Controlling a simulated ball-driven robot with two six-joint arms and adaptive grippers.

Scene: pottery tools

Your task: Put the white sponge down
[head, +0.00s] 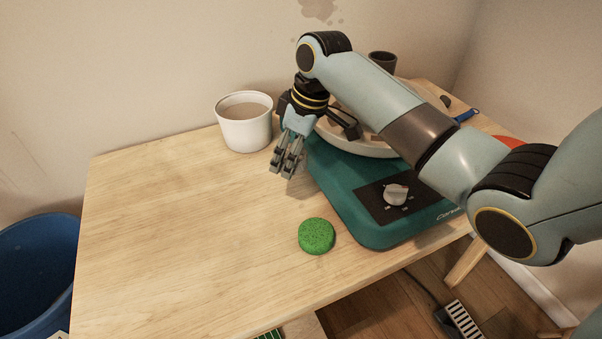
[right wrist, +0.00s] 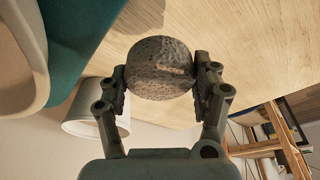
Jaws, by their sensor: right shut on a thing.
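The white sponge (right wrist: 159,68) shows in the right wrist view as a round, pitted lump that looks grey in the shade. My right gripper (right wrist: 160,82) is shut on it, with one finger pressed on each side. In the head view my right gripper (head: 289,165) points down over the wooden table, between the white pot and the teal wheel. I cannot make out the sponge there; the gripper hides it. My left gripper is not in view.
A green sponge (head: 316,236) lies on the table (head: 190,240) in front of the teal pottery wheel (head: 352,222). A white pot (head: 244,128) stands behind my gripper. A blue bin (head: 36,270) is at the left.

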